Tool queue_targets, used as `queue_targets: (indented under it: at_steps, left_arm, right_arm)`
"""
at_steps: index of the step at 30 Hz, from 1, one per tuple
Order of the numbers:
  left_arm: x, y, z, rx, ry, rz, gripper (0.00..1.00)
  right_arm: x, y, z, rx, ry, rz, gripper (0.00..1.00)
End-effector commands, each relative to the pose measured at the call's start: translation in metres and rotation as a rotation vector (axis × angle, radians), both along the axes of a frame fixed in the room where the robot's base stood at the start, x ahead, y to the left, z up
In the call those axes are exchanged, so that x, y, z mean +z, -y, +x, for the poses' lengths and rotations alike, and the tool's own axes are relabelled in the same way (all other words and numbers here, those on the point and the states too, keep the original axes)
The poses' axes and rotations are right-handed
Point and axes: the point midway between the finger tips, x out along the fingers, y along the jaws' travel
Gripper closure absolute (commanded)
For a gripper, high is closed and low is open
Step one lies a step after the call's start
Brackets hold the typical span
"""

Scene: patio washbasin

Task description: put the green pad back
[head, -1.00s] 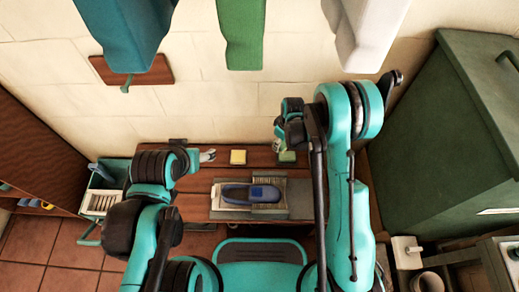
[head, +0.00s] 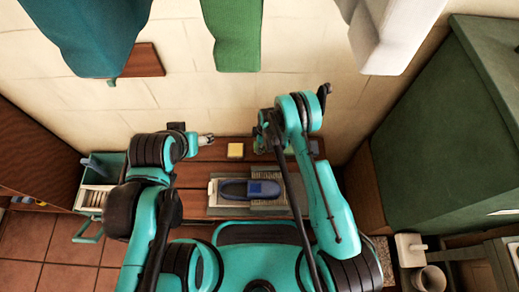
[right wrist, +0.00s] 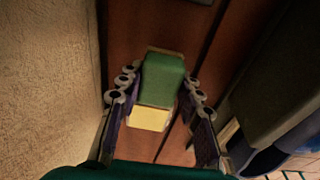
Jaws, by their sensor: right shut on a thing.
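The green pad (right wrist: 163,80) is between the fingers of my right gripper (right wrist: 160,104) in the right wrist view, and the gripper is shut on it. A pale edge shows along the pad's far side. A yellow block (right wrist: 150,118) shows just past the pad's near end. In the head view my right gripper (head: 260,143) is just right of the yellow block (head: 235,150), over the wooden bench (head: 190,175); the pad is mostly hidden there. My left gripper (head: 205,139) is left of the yellow block, too small to tell open or shut.
A blue shoe (head: 249,189) sits on a light slatted tray (head: 214,195) in front. A small dark item (head: 315,147) lies to the right. Cloths hang above, including a green one (head: 232,35). A green cabinet (head: 450,140) bounds the right side.

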Motion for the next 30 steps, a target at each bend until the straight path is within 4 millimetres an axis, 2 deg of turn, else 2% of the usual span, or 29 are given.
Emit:
queue_targets:
  at_steps: [3,5,16,17,19,30]
  left_arm:
    - [-0.011,0.000,0.000,0.000,0.000,0.000,0.33]
    - [-0.013,0.000,0.000,0.000,0.000,0.000,0.33]
    - [-0.012,0.000,0.000,0.000,0.000,0.000,0.33]
    - [-0.012,0.000,0.000,0.000,0.000,0.000,0.33]
    - [-0.012,0.000,0.000,0.000,0.000,0.000,0.33]
    - [-0.012,0.000,0.000,0.000,0.000,0.000,0.33]
  right_arm:
    - [-0.022,0.000,0.000,-0.001,0.000,0.000,0.96]
    - [-0.028,0.000,0.000,-0.001,0.000,0.000,0.96]
    - [-0.031,0.000,0.000,-0.001,0.000,0.000,0.96]
    - [-0.031,0.000,0.000,-0.001,0.000,0.000,0.62]
    - [-0.031,0.000,0.000,-0.001,0.000,0.000,0.44]
    - [-0.027,0.000,0.000,-0.001,0.000,0.000,0.44]
